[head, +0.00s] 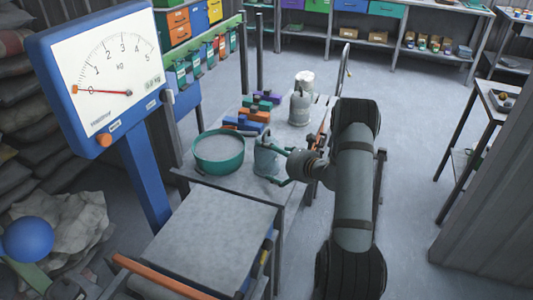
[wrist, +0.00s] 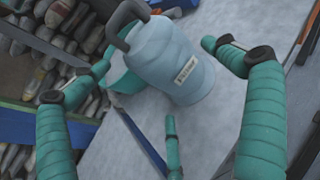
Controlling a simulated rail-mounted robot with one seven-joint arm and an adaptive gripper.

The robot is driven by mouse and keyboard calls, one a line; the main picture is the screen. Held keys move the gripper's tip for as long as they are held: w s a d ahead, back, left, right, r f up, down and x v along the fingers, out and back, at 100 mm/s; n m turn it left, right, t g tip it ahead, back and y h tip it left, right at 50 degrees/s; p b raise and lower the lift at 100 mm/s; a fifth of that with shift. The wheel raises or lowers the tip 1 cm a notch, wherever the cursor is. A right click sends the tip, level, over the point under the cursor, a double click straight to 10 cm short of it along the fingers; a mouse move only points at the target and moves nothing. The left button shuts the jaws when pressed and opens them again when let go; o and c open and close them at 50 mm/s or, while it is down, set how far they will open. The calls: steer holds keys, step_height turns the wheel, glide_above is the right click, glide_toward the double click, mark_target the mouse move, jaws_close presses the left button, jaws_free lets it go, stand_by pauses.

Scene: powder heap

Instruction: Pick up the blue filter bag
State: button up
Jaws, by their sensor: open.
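No thing shows clearly as a blue filter bag. A pale blue-grey canister (head: 264,155) with a dark handle stands beside a green basin (head: 218,160). In the wrist view the canister (wrist: 172,60) is large, with a small unreadable label. My gripper (head: 270,164) is at the canister with its teal fingers spread. In the wrist view the fingers (wrist: 155,56) are apart on either side of it; contact cannot be told.
A blue dial scale (head: 102,72) stands at left, its pointer near 0, behind a grey platform (head: 215,225). Sacks and a blue ball (head: 28,239) are at left.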

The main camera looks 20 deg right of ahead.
steer(key=x, duration=0.4)
steer(key=shift+w+r, duration=0.15)
steer(key=shift+c, duration=1)
steer(key=c, duration=0.7)
steer(key=shift+c, duration=0.6)
steer(key=shift+r, duration=0.1)
step_height(320, 180, up, 4)
steer(key=shift+r, duration=0.25)
steer(key=s+d+r, duration=0.6)
steer(key=s, duration=0.3)
steer(key=shift+s+d+r+n+y, duration=0.2)
steer(key=shift+s+n+y, duration=0.1)
steer(key=shift+s, duration=0.1)
